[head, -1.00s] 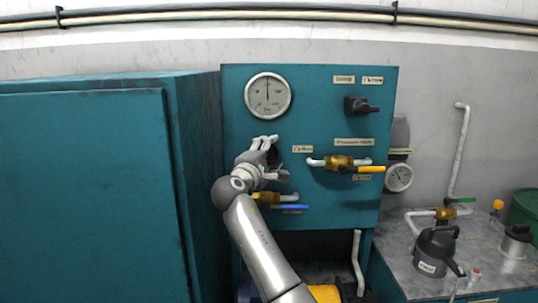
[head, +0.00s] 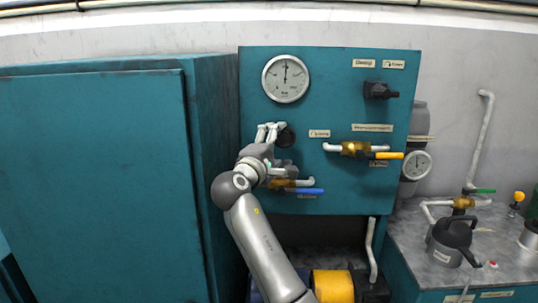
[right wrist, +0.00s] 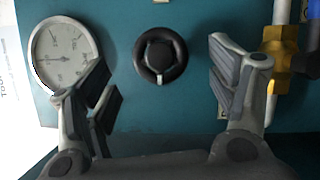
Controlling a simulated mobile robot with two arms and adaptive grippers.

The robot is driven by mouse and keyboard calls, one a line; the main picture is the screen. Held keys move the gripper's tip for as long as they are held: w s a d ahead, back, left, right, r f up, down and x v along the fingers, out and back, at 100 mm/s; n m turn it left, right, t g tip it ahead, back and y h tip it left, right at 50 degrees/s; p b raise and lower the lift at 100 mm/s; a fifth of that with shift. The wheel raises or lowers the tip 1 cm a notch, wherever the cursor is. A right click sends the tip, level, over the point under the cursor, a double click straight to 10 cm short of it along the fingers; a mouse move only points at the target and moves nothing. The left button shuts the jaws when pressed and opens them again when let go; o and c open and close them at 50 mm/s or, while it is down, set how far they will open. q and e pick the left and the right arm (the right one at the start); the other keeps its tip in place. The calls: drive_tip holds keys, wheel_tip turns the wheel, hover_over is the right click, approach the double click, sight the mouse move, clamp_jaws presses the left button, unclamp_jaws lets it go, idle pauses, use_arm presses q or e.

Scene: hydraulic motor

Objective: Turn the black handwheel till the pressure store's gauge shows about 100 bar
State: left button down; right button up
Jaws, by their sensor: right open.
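The black handwheel (head: 287,137) is on the teal panel, below the large round gauge (head: 286,78). My right gripper (head: 270,129) is open just left of it in the head view and partly covers it. In the right wrist view the handwheel (right wrist: 161,55) lies ahead between the spread fingers (right wrist: 165,85), apart from both. The large gauge's needle points straight up in the head view; its numbers are too small to read. A smaller gauge (head: 416,165) sits at a grey cylinder (head: 416,120) right of the panel; its reading is unclear. My left gripper is out of view.
Below the handwheel is a valve with a blue lever (head: 305,191). To its right is a valve with a yellow lever (head: 388,155), and above that a black knob (head: 380,90). A teal cabinet (head: 95,190) stands at the left.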

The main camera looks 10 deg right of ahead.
drive_tip(key=v, duration=0.6)
drive_tip(key=shift+s, duration=0.1)
